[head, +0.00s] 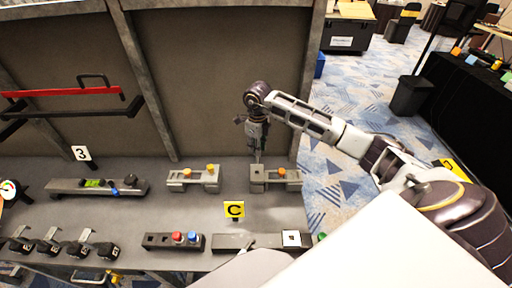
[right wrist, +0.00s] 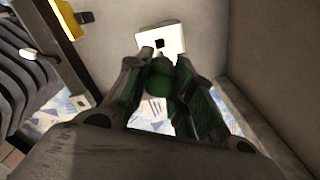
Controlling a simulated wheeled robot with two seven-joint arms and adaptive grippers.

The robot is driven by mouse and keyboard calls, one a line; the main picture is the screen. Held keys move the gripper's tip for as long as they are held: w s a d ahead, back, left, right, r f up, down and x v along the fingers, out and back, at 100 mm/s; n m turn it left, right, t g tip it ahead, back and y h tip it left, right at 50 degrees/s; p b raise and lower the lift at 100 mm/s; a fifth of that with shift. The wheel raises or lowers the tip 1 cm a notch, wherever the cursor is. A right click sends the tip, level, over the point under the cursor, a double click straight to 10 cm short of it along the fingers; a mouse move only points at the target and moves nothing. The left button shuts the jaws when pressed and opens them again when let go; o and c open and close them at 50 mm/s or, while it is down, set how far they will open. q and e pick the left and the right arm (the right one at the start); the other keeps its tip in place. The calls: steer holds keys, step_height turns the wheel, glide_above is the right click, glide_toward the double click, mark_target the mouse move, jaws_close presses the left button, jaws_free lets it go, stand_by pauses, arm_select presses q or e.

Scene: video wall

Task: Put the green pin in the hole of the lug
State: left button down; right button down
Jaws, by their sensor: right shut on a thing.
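My right gripper (head: 257,152) points down at the back edge of the grey bench, just behind the left part of a grey bracket (head: 284,186) with an orange knob. In the right wrist view, its fingers (right wrist: 166,66) are shut on the green pin (right wrist: 159,80), whose rounded body shows between them. The pin is too small or hidden to make out in the head view. In the right wrist view a white plate with a dark square (right wrist: 161,39) lies beyond the fingertips, apart from the pin. I cannot tell which part is the lug. My left gripper is not in view.
A similar grey bracket (head: 193,179) stands to the left. A yellow C sign (head: 234,210) stands in front. A block with red and blue knobs (head: 173,241) and a bar with a white plate (head: 291,239) line the front. A brown panel (head: 225,80) rises behind.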

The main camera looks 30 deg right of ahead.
steer(key=shift+f, duration=0.1)
steer(key=shift+f+b, duration=0.55)
steer(key=shift+f, duration=0.35)
steer(key=shift+f+b, duration=0.75)
steer(key=shift+f, duration=0.65)
steer(key=shift+f+b, duration=0.4)
steer(key=shift+b, duration=0.05)
stand_by(0.5)
steer(key=shift+f+b, duration=2.35)
steer(key=shift+f, duration=0.8)
stand_by(1.5)
